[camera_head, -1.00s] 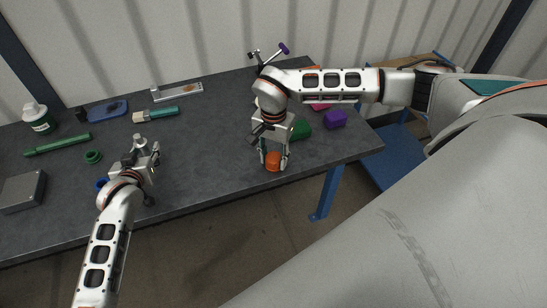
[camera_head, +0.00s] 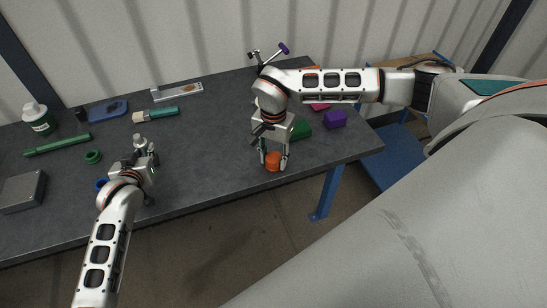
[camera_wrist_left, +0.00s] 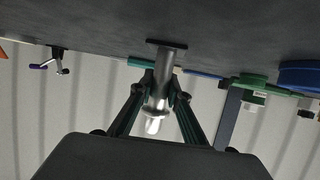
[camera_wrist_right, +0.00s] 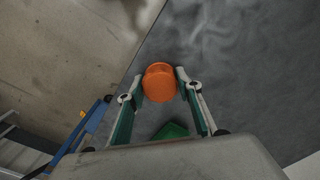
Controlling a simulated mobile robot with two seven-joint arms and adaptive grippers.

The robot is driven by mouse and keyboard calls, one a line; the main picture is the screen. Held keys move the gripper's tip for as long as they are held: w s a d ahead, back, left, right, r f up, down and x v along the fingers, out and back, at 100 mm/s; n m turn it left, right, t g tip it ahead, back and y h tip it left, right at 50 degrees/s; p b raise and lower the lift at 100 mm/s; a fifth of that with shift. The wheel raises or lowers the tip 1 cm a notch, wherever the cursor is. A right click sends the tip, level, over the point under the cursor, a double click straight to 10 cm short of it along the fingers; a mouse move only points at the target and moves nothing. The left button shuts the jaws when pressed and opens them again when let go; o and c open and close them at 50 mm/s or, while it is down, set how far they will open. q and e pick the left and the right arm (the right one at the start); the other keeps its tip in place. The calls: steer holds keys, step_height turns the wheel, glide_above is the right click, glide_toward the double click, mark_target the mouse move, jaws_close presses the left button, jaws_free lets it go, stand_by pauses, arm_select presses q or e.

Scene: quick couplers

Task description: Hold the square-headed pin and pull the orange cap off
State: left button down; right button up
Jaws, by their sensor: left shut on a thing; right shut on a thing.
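The metal pin (camera_head: 140,141) stands upright on the table, left of centre in the head view. In the left wrist view, its dark flat square head (camera_wrist_left: 166,43) is at the table surface. My left gripper (camera_head: 147,158) is shut around the pin's grey shaft (camera_wrist_left: 160,92); the pin's narrower end shows nearer the wrist. The orange cap (camera_head: 273,161) is apart from the pin, near the table's front edge. My right gripper (camera_head: 273,162) points down and is shut on the cap, which shows between its fingertips in the right wrist view (camera_wrist_right: 159,82).
A green block (camera_head: 301,129) and a purple block (camera_head: 336,119) lie right of the right gripper. A green ring (camera_head: 93,157) and a blue ring (camera_head: 101,185) lie near the left gripper, with a grey box (camera_head: 22,190) further left. The table between the grippers is clear.

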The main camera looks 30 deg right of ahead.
arm_select(q)
steer(key=c, duration=1.8)
jaws_free()
steer(key=shift+s, duration=0.1)
steer(key=shift+v, duration=0.85)
steer(key=shift+x, duration=0.95)
jaws_close()
